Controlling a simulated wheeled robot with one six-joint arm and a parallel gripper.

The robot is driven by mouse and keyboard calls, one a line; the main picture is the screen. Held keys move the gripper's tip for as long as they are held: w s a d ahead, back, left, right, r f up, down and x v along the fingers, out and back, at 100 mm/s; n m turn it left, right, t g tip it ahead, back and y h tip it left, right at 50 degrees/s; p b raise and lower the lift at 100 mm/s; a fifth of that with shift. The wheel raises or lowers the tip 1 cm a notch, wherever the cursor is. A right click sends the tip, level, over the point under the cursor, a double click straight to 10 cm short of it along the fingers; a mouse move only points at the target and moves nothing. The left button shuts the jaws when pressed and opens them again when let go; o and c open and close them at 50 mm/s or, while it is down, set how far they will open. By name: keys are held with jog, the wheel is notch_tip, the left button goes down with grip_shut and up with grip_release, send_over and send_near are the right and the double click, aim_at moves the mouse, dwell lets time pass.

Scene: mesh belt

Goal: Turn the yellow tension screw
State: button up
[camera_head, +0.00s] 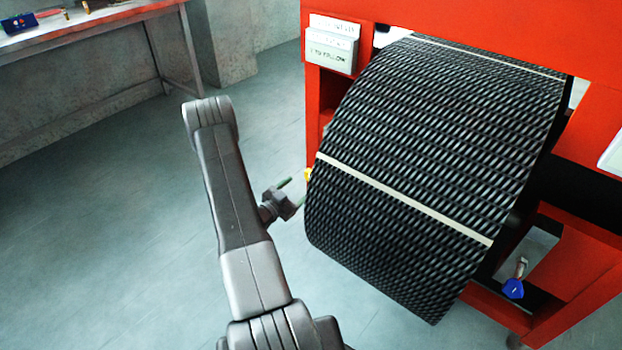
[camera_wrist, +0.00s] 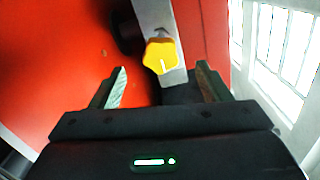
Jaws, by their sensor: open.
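The yellow tension screw (camera_wrist: 161,56) is a lobed knob with a pale mark on its face, set on a light metal bar on the red frame. In the wrist view it lies ahead of my gripper (camera_wrist: 160,83), between the lines of the two fingers and a little beyond their tips. My gripper is open and empty, with a visible gap to the screw. In the head view a small part of the yellow screw (camera_head: 308,174) shows at the belt's left edge, just beyond my gripper (camera_head: 296,192); the rest is hidden by the belt.
The black mesh belt (camera_head: 420,130) with pale cross strips hangs on the red machine frame (camera_head: 345,82). A label box (camera_head: 333,50) is on the frame. A workbench (camera_head: 100,30) stands upper left. The floor left of the belt is clear.

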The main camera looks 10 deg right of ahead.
aim_at(309, 179)
jog(key=x, duration=0.7)
jog(key=shift+w+d+b, duration=0.25)
jog(key=shift+d+b, duration=0.05)
jog(key=shift+c, duration=0.4)
jog(key=c, duration=0.9)
jog(key=shift+f+m+b, duration=0.1)
jog(key=shift+m+b, duration=0.2)
jog(key=shift+b, duration=0.25)
